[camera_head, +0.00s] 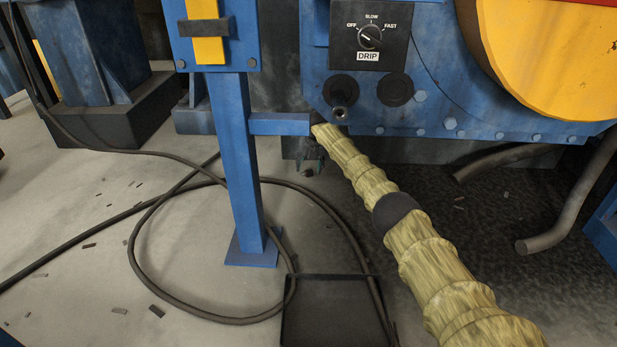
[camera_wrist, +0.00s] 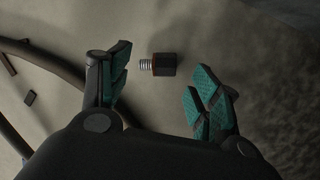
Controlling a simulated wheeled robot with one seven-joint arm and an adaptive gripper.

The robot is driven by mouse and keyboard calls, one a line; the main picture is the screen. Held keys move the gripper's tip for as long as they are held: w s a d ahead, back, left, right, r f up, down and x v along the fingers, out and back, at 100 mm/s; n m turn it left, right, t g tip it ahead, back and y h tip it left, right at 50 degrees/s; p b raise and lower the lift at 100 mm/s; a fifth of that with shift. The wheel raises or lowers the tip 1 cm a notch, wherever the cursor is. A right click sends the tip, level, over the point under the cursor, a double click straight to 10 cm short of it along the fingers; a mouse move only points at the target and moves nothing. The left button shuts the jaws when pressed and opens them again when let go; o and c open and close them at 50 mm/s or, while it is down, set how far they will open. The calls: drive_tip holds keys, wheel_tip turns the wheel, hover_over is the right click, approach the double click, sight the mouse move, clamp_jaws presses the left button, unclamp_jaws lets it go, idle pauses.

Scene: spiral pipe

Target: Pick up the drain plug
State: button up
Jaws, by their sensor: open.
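The drain plug (camera_wrist: 165,65) shows in the wrist view as a small dark square head with a reddish edge and a silver threaded shank pointing left. It lies beyond my gripper (camera_wrist: 158,72), in line with the gap between the two teal-padded fingers. The fingers are apart, with nothing held between them, and I see space on both sides of the plug. Whether it sits at fingertip depth I cannot tell. In the head view my gripper (camera_head: 313,162) is small and partly hidden at the far end of my sleeved arm, and I cannot make out the plug there.
A blue post (camera_head: 240,165) stands left of my gripper, with a short blue side bar above it. The blue machine (camera_head: 450,105) with its drip dial panel (camera_head: 368,38) is above. Dark hoses (camera_head: 150,225) and a black tray (camera_head: 330,310) lie on the floor.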

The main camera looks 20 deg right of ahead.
sight(308, 171)
drive_tip(key=shift+b+x, duration=0.65)
drive_tip(key=shift+x, duration=0.95)
drive_tip(key=shift+c, duration=0.3)
drive_tip(key=c, duration=1)
drive_tip(key=shift+d+r, duration=0.1)
drive_tip(key=shift+r, duration=0.1)
wheel_tip(308, 171, up, 4)
drive_tip(key=p, duration=0.3)
drive_tip(key=shift+f, duration=0.1)
drive_tip(key=shift+s+f+p, duration=0.1)
drive_tip(key=shift+s+p, duration=0.8)
drive_tip(key=s+a+p, duration=0.1)
drive_tip(key=s+p, duration=0.1)
drive_tip(key=s, duration=0.2)
drive_tip(key=s+a+p, duration=0.1)
drive_tip(key=s+p, duration=0.1)
drive_tip(key=s, duration=0.2)
drive_tip(key=s+a+r+p, duration=0.1)
drive_tip(key=s+p, duration=0.2)
drive_tip(key=s, duration=0.1)
drive_tip(key=shift+s+a+r, duration=0.1)
drive_tip(key=shift+s+a, duration=0.1)
drive_tip(key=shift+s, duration=0.15)
drive_tip(key=shift+s+a, duration=0.15)
drive_tip(key=shift+s, duration=0.5)
